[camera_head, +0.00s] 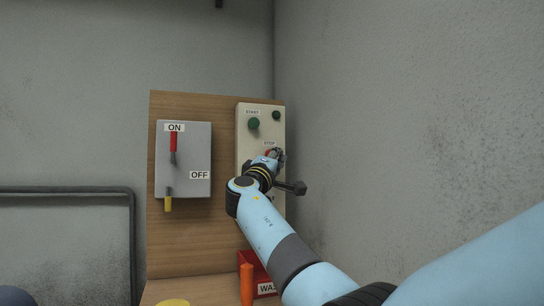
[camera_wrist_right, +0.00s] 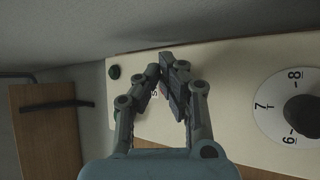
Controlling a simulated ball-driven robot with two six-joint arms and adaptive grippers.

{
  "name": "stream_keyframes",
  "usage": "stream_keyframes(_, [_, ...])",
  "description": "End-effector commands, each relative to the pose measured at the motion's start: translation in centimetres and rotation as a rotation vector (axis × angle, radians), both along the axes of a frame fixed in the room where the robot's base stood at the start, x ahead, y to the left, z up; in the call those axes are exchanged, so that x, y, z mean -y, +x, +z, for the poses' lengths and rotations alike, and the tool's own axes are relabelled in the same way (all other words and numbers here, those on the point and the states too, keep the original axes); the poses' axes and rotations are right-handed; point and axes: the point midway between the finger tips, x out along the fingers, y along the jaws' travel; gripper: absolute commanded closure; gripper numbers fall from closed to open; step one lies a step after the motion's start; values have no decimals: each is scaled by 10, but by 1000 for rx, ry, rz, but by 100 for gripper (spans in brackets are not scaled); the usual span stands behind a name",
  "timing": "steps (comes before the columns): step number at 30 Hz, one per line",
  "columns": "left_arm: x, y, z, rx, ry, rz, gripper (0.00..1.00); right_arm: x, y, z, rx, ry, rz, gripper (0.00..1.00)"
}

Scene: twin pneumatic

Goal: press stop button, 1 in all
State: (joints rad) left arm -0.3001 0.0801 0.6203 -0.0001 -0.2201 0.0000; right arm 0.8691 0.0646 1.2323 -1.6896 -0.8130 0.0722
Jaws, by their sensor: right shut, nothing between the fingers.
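My left gripper is not in view.
A green START button (camera_head: 253,124) and a smaller green one (camera_head: 276,115) are above. A grey switch box (camera_head: 184,185) with a red ON handle is left. A numbered dial (camera_wrist_right: 300,110) shows in the wrist view. A red box (camera_head: 262,277) stands below. A wall is close on the right.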

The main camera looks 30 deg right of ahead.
Motion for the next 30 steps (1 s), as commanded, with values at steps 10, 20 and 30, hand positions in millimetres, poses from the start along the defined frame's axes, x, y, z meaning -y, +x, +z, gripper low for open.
stream_keyframes(10, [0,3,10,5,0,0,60,-4,-15,2,1,1,0,100])
stream_keyframes(20, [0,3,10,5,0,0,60,-5,-18,0,0,0,0,100])
stream_keyframes(30, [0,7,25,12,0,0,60,-11,-43,2,1,1,1,100])
